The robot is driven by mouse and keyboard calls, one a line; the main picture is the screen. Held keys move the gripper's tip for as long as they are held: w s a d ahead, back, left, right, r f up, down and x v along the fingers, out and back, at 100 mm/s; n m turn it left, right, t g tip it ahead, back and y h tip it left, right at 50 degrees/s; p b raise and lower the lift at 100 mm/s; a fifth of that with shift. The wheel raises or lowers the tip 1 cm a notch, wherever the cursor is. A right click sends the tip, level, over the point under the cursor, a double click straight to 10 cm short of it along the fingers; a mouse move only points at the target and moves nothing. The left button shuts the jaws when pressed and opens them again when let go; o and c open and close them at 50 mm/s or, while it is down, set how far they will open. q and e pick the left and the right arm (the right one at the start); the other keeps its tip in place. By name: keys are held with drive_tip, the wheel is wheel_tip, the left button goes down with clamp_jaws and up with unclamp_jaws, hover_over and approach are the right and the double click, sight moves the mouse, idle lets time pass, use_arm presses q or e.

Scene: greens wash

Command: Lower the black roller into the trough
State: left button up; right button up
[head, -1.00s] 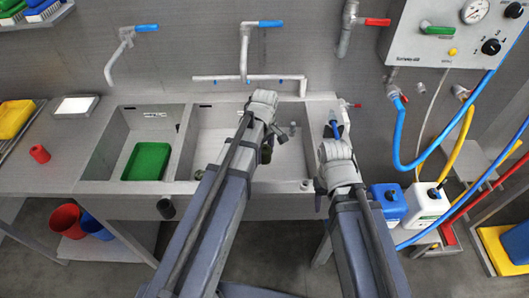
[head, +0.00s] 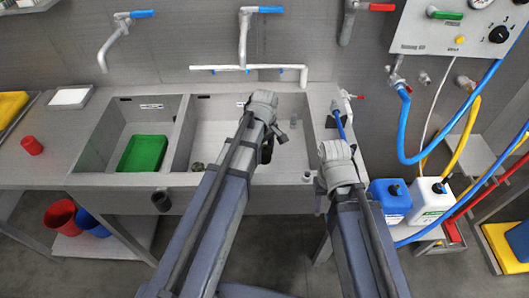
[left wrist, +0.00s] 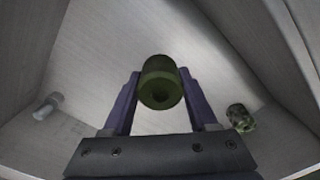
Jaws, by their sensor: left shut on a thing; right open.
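My left gripper (left wrist: 158,100) is shut on the black roller (left wrist: 161,85), which looks dark olive in the left wrist view. In the head view the roller (head: 267,152) is mostly hidden behind my left wrist. It is over or inside the larger basin of the grey trough (head: 215,135); its height above the floor is unclear. My right gripper (head: 328,180) is near the trough's right edge, its fingers mostly hidden, with nothing visible in it.
A speckled green thing (left wrist: 241,117) lies in the same basin, beside the held roller. A green tray (head: 143,153) sits in the left basin. Taps and a white pipe (head: 248,68) stand behind. Hoses (head: 405,130) and jugs (head: 390,200) crowd the right.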

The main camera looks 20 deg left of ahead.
use_arm(q)
drive_tip(key=shift+f+b, duration=1.05)
drive_tip(key=shift+f, duration=0.2)
drive_tip(key=shift+f+b, duration=2.55)
idle(1.0)
drive_tip(key=o, duration=1.5)
drive_tip(key=shift+r, duration=0.15)
wheel_tip(320, 180, up, 8)
drive_tip(key=p, duration=0.8)
drive_tip(key=shift+f, duration=0.2)
drive_tip(key=shift+r, duration=0.1)
